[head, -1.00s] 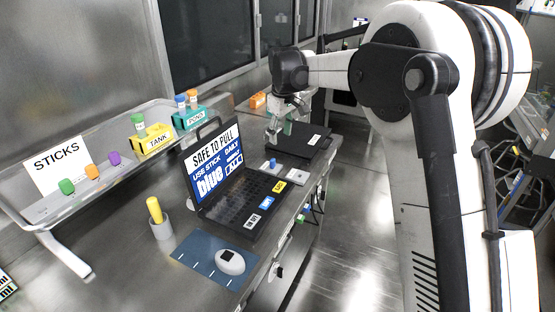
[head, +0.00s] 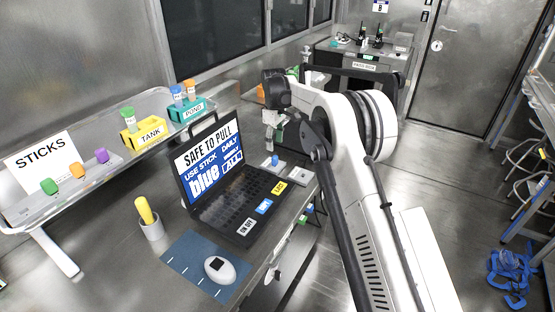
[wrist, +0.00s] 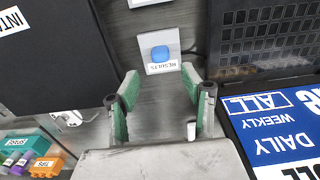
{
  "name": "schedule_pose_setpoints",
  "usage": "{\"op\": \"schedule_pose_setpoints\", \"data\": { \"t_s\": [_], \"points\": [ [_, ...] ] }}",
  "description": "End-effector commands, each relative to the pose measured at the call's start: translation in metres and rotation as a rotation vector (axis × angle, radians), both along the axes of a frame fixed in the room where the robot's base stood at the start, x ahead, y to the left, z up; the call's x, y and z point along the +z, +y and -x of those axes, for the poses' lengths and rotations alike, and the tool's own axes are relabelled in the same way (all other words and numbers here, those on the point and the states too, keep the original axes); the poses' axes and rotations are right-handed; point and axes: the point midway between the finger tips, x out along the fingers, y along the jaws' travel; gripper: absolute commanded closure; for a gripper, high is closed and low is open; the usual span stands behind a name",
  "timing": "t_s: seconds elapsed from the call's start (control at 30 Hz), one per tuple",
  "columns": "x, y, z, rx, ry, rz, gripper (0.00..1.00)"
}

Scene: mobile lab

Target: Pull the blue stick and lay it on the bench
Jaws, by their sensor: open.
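The blue stick (head: 275,160) stands upright in a pale plate on the bench (head: 120,235), just beyond the laptop (head: 228,205). In the wrist view the blue stick (wrist: 160,54) is seen from above, with a RESULTS label beside it. My gripper (head: 274,143) is above and behind it in the head view. In the wrist view my gripper (wrist: 160,80) is open and empty; its green-padded fingertips lie either side of the line to the stick, apart from it. The laptop screen reads "SAFE TO PULL" and "USE STICK blue".
Green, orange and purple sticks (head: 78,170) sit on the shelf by a STICKS sign (head: 40,163). A yellow-topped item stands in a grey cup (head: 152,230). A white mouse (head: 219,270) lies on a blue mat. A black case (wrist: 50,60) is close to my left fingertip.

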Motion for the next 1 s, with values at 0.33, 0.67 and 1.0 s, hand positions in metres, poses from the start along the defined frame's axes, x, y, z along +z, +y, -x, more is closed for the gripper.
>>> {"op": "schedule_pose_setpoints", "data": {
  "t_s": [0.33,0.67,1.0],
  "points": [
    [-0.001,0.0,0.0,0.0,0.0,0.0,0.57],
    [-0.017,0.0,0.0,0.0,0.0,0.0,0.57],
    [-0.059,0.0,0.0,0.0,0.0,0.0,0.57]
  ]
}}
